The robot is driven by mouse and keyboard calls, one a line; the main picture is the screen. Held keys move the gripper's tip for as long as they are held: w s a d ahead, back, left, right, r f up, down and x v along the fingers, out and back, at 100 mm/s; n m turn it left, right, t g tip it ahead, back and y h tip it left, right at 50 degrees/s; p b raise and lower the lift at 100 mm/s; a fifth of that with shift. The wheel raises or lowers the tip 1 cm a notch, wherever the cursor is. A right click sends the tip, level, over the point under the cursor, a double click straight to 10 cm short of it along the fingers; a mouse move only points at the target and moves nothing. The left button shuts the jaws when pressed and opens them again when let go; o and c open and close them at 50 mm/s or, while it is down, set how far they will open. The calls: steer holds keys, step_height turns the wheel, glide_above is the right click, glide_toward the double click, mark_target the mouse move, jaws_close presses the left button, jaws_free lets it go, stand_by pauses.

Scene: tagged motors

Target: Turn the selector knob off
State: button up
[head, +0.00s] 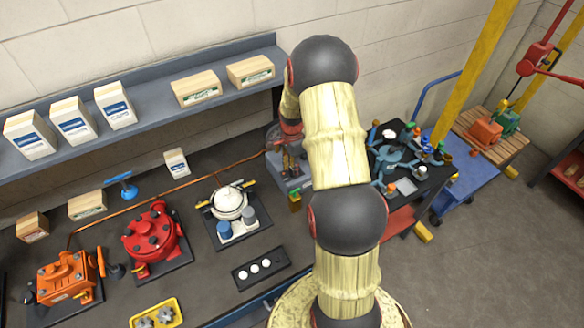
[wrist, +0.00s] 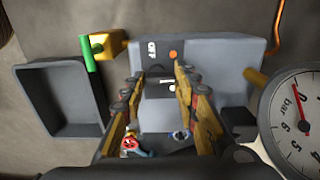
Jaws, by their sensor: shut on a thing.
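The grey control box (wrist: 215,55) fills the middle of the wrist view, with white lettering and an orange dot on its face. The dark selector knob (wrist: 160,80), with a white mark near it, sits between my fingers. My gripper (wrist: 158,76) is shut on the knob, one finger on each side; the fingers partly hide it, so its exact pointing is unclear. In the head view, my gripper (head: 287,160) is at the grey box (head: 287,188) at the bench's right end, partly behind my arm.
A pressure gauge (wrist: 298,112) stands close right of the box. A grey tray (wrist: 60,98) and a yellow part with a green bar (wrist: 92,52) lie left. In the head view, a red motor (head: 150,236) and an orange motor (head: 65,278) stand on the bench; a shelf (head: 150,105) runs behind.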

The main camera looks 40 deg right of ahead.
steer(key=shift+n, duration=0.3)
steer(key=n+b, duration=0.1)
steer(key=n, duration=0.2)
steer(key=shift+n, duration=0.3)
steer(key=n+b, duration=0.1)
steer(key=n, duration=0.3)
steer(key=shift+a+n, duration=0.15)
steer(key=shift+n, duration=0.15)
steer(key=n+b, duration=0.1)
steer(key=n, duration=0.3)
steer(key=shift+s+n+b, duration=0.15)
steer(key=shift+n+b, duration=0.25)
steer(key=shift+n, duration=2.1)
steer(key=o, duration=1.1)
